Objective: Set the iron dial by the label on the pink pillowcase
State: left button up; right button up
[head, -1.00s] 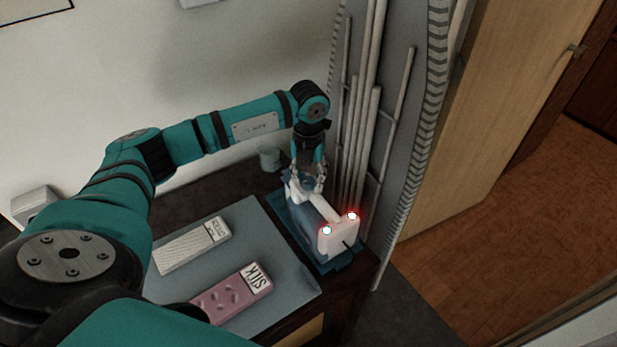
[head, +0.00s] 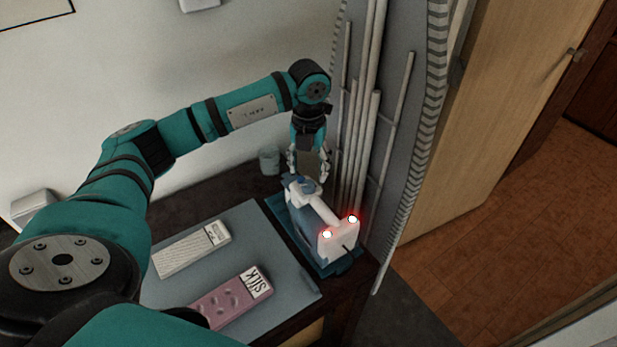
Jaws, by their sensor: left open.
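The iron (head: 326,226) is white and blue and stands on a blue tray (head: 348,264) at the right end of the table. Two lights glow on its near end. Its dial cannot be made out clearly from here. My left gripper (head: 308,178) is open just above the far end of the iron, fingers pointing down. The pink pillowcase (head: 222,302) lies folded on the grey mat with a white label (head: 256,283) reading "SILK". My right gripper is not in view.
A white striped folded cloth (head: 185,252) with a label lies behind the pillowcase on the grey mat (head: 285,290). A small grey cup (head: 269,160) stands at the back near the wall. Grey upright panels with pale rods (head: 367,120) stand close behind the iron.

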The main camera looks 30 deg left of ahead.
aim_at(309, 184)
pick_arm(q)
notch_tip(309, 184, up, 7)
dwell(0.3)
dwell(0.5)
